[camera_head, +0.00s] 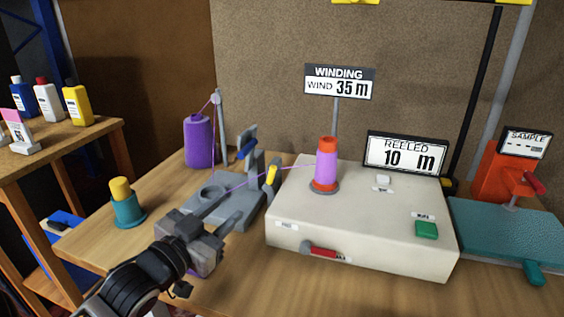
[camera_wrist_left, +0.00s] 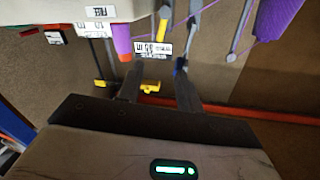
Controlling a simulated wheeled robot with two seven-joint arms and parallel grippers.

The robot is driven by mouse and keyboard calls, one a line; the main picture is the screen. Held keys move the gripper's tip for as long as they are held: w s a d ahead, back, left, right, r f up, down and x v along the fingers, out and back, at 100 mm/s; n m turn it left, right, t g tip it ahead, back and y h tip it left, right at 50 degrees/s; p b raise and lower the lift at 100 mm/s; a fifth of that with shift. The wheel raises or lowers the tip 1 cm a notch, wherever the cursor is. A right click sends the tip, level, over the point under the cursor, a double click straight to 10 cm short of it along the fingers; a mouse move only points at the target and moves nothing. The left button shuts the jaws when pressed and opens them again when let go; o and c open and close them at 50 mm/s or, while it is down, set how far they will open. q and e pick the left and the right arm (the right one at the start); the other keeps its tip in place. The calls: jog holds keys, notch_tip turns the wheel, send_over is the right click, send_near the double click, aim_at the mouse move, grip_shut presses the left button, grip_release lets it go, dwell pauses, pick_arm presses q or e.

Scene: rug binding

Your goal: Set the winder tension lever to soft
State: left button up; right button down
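The winder (camera_head: 400,245) is a cream box holding an upright purple spool with orange ends (camera_head: 327,165). A red lever with a grey pivot (camera_head: 322,252) is on its front face, pointing right and slightly down. A small label beside its tip and another at the face's upper left are too small to read surely. The box also shows upside down in the wrist view (camera_wrist_left: 60,10). My left gripper (camera_head: 228,212) is left of the box, over the grey yarn guide, apart from the lever. Its two fingers (camera_wrist_left: 158,80) are spread with nothing between them. My right gripper is not in view.
The grey guide stand (camera_head: 235,205) has blue-handled and yellow-handled levers. A purple yarn cone (camera_head: 199,142) and a teal cup with a yellow top (camera_head: 124,202) stand left. A teal board (camera_head: 500,235) lies right. The table before the lever is clear. Purple yarn runs to the spool.

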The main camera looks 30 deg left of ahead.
aim_at(271, 171)
pick_arm(q)
jog(key=w, duration=1.6)
jog(key=shift+a, duration=0.25)
grip_shut()
